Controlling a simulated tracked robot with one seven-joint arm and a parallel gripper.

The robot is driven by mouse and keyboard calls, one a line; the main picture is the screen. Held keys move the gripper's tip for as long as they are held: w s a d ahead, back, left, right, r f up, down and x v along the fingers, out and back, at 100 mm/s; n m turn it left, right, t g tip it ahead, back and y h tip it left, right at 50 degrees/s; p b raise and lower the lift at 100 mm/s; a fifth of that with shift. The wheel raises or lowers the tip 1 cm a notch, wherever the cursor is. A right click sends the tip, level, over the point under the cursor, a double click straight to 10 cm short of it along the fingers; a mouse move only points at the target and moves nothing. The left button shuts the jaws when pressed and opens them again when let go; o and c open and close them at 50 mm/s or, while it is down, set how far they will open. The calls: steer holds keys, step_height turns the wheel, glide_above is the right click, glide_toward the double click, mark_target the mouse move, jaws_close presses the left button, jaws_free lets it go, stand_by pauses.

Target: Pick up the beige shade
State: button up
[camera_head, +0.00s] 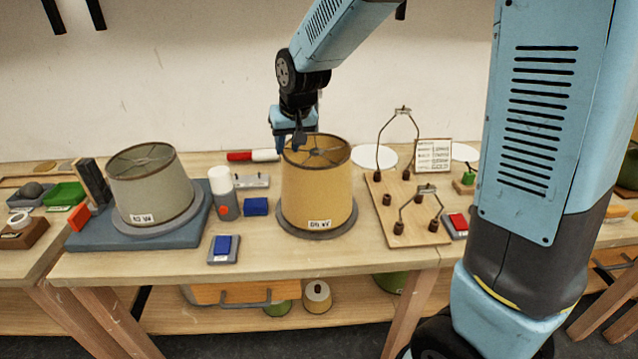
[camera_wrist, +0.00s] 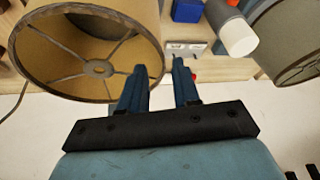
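The tan-beige shade (camera_head: 318,195) stands upright on a round grey base on the middle table, with a small white label low on its front. Its open top with spokes also shows in the wrist view (camera_wrist: 62,72) at the upper left. My gripper (camera_head: 289,146) is at the shade's rear left top rim, fingers pointing down. In the wrist view my gripper (camera_wrist: 158,72) has its two blue fingers apart with nothing clamped. The left finger overlaps the shade's rim and the right finger appears outside it. Whether either touches the wall I cannot tell.
A grey-green shade (camera_head: 150,185) stands on a blue-grey board (camera_head: 90,232) at left. A white cylinder (camera_head: 221,180) and a blue block (camera_head: 256,207) sit between the shades. A wooden board with wire frames (camera_head: 408,228) is close on the right.

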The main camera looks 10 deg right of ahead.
mark_target(284, 158)
steer(key=shift+x, duration=3.35)
steer(key=shift+s, duration=0.15)
jaws_close()
